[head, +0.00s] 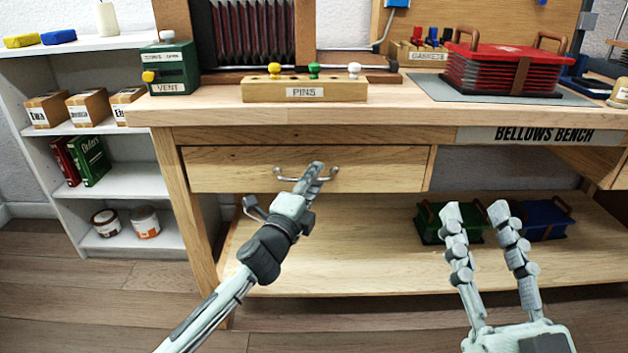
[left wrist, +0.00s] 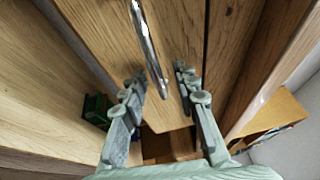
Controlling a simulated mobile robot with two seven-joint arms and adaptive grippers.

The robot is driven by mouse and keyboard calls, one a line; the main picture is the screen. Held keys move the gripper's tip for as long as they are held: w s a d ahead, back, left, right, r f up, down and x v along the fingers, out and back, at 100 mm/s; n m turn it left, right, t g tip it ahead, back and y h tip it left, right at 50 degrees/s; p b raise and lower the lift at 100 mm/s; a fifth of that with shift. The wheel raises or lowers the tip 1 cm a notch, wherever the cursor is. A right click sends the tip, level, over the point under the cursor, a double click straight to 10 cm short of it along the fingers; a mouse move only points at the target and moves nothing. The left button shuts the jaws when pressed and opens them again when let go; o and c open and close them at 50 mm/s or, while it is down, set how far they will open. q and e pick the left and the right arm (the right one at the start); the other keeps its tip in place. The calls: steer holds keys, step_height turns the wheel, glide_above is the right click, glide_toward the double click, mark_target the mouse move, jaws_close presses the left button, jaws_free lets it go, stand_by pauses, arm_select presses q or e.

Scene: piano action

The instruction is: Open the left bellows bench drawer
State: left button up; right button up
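The left bellows bench drawer (head: 230,168) has a plain wooden front under the bench top and looks shut. Its curved metal handle (head: 283,176) is partly hidden behind my left gripper (head: 315,172). In the left wrist view the handle (left wrist: 149,42) runs between the two spread fingers of my left gripper (left wrist: 159,82), with gaps on both sides. That gripper is open and not clamped on it. My right gripper (head: 473,210) is open and empty, low in front of the bench at the right.
The bench top (head: 420,92) carries a PINS block (head: 305,90), a green VENT box (head: 172,68) and red bellows (head: 505,70). The lower shelf (head: 350,235) holds a green case (head: 431,226) and a blue case (head: 548,219). White shelves (head: 133,178) stand left.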

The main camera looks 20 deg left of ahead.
arm_select(q)
jaws_close()
stand_by(0.4)
